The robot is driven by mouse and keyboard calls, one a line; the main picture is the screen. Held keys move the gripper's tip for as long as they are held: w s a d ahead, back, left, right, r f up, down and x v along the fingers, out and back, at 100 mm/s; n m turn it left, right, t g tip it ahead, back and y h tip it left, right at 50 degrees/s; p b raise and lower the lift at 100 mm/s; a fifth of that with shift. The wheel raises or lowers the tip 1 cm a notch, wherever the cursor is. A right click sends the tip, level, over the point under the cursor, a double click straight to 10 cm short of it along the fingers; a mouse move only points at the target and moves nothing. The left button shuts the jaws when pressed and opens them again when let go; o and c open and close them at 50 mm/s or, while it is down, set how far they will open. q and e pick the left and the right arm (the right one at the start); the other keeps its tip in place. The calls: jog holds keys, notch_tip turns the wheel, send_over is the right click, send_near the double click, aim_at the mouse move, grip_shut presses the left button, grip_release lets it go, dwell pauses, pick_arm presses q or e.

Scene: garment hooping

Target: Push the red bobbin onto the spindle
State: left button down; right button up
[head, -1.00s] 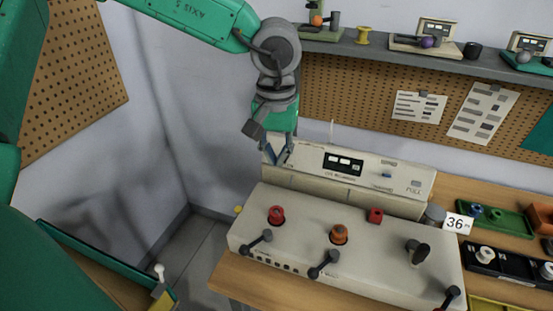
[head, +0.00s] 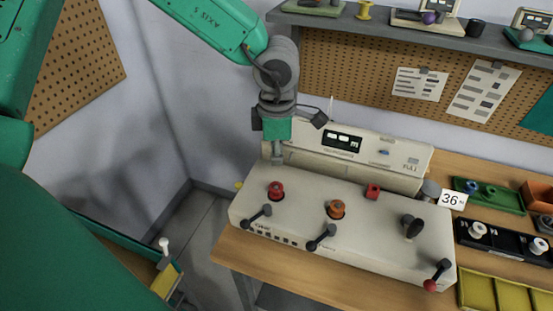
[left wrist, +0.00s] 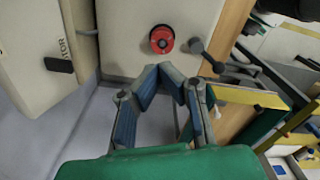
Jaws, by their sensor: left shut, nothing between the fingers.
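The red bobbin (head: 276,189) is at the left of the machine's pale top face, around a dark-centred spindle. How far down it sits I cannot tell. It also shows in the left wrist view (left wrist: 162,40), just beyond the fingertips. My left gripper (head: 277,159) points down, just behind and above the bobbin, apart from it. In the left wrist view its blue-padded fingers (left wrist: 172,70) meet at the tips with nothing between them. My right gripper is not in view.
The machine (head: 335,235) also bears an orange bobbin (head: 336,209), a small red block (head: 372,191) and several dark levers. Its raised panel (head: 345,150) stands behind. Trays with spools (head: 490,240) lie at right. A shelf (head: 390,30) hangs above.

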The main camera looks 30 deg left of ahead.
aim_at(275, 187)
pick_arm(q)
jog(key=n, duration=0.2)
jog(key=f+n, duration=0.1)
jog(key=n, duration=0.3)
jog(key=shift+s+f, duration=0.15)
jog(key=shift+f, duration=0.2)
notch_tip(275, 187, down, 6)
jog(key=b, duration=0.6)
jog(key=shift+f, duration=0.1)
jog(key=shift+s+f, duration=0.15)
jog(key=shift+f, duration=0.1)
